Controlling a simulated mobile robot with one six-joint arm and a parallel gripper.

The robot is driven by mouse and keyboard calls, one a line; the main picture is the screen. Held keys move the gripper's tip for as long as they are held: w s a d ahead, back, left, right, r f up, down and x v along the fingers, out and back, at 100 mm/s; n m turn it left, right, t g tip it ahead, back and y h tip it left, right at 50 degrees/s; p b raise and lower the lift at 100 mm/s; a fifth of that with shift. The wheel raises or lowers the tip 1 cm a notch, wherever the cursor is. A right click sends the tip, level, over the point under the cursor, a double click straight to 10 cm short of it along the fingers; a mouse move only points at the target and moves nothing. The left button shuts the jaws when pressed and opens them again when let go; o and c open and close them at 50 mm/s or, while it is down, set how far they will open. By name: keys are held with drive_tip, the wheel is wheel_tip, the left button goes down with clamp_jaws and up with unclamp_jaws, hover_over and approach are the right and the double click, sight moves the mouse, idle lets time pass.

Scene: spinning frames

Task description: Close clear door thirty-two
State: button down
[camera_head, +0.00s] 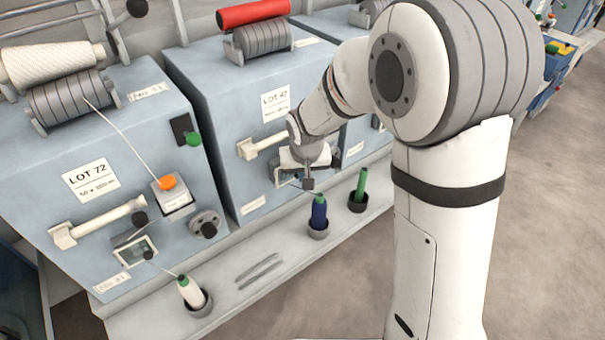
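My gripper (308,183) reaches down to the front of the middle blue-grey machine (233,105), the one with the "LOT 42" label. Its fingertips are small and dark, and I cannot tell whether they are open or shut. A small clear door or window (284,177) with a pale frame shows just left of my fingertips, partly hidden behind my gripper. I cannot tell how far it stands open or whether my fingers touch it. The label (253,205) below is too small to read.
The left machine (100,140), tagged "No 31" low down, has its own small window (136,250). On the ledge (240,290) below stand a white bobbin (191,292), a blue bobbin (319,212) and a green bobbin (361,184) in cups. Open floor lies right.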

drive_tip(key=shift+s+a, duration=0.1)
drive_tip(key=s+d+r+m+p, duration=0.1)
drive_tip(key=s+d+r+p, duration=0.6)
drive_tip(key=s+r, duration=0.4)
drive_tip(key=s+d+r+p, duration=0.7)
drive_tip(key=s+d+r, duration=0.2)
drive_tip(key=s+r, duration=0.3)
wheel_tip(320, 180, up, 3)
drive_tip(key=shift+d+r+m+g+h+p, duration=0.1)
drive_tip(key=shift+d+m+g+h+p, duration=0.2)
drive_tip(key=shift+m+g+p, duration=0.1)
